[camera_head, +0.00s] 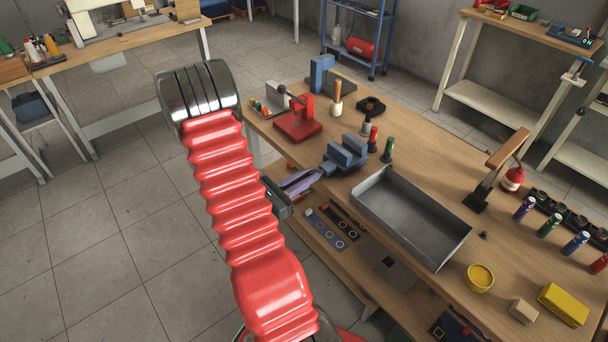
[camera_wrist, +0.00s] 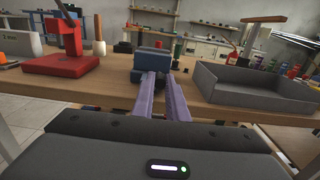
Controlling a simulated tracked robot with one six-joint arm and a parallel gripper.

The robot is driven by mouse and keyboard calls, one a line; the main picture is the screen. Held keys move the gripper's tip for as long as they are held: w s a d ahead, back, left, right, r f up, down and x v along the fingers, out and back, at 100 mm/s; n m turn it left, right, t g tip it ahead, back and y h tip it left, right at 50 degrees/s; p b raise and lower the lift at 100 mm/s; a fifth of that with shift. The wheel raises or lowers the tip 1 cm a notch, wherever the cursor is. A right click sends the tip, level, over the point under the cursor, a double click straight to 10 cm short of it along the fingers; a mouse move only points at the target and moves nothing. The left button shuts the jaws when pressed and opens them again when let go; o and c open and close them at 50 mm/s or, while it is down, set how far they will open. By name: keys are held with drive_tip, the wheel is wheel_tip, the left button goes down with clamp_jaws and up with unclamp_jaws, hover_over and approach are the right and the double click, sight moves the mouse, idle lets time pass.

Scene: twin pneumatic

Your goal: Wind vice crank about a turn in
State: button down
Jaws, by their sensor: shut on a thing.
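The blue-grey vice (camera_head: 347,153) stands at the bench's front edge. It also shows in the wrist view (camera_wrist: 152,60), straight ahead of my fingers. My gripper (camera_head: 317,173) reaches in from the front left, with its two long purple fingers pointing at the vice's near end. In the wrist view the gripper (camera_wrist: 162,76) is shut on the vice crank at the front of the vice. The fingers and the vice body hide most of the crank, so its angle cannot be made out.
A red press-like tool (camera_head: 300,122) stands left of the vice, and an open grey tray (camera_head: 448,253) stands to its right. Red and green bottles stand close behind the vice. A lower shelf (camera_head: 362,250) with flat parts lies below. The floor at left is clear.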

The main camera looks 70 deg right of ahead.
drive_tip(key=shift+s+a+f+m, duration=0.15)
drive_tip(key=shift+s+f+m, duration=0.25)
drive_tip(key=shift+m, duration=1.05)
drive_tip(key=shift+s+a+f+m, duration=0.25)
drive_tip(key=shift+f+m, duration=0.15)
drive_tip(key=shift+m, duration=1)
drive_tip(key=shift+s+a+f+m, duration=0.1)
drive_tip(key=shift+s+f+m, duration=0.3)
drive_tip(key=shift+m, duration=1.05)
drive_tip(key=c, duration=1.7)
unclamp_jaws()
drive_tip(key=shift+c, duration=0.2)
drive_tip(key=shift+w+a, duration=0.1)
drive_tip(key=v, duration=1.3)
drive_tip(key=shift+a, duration=0.3)
drive_tip(key=shift+w, duration=0.15)
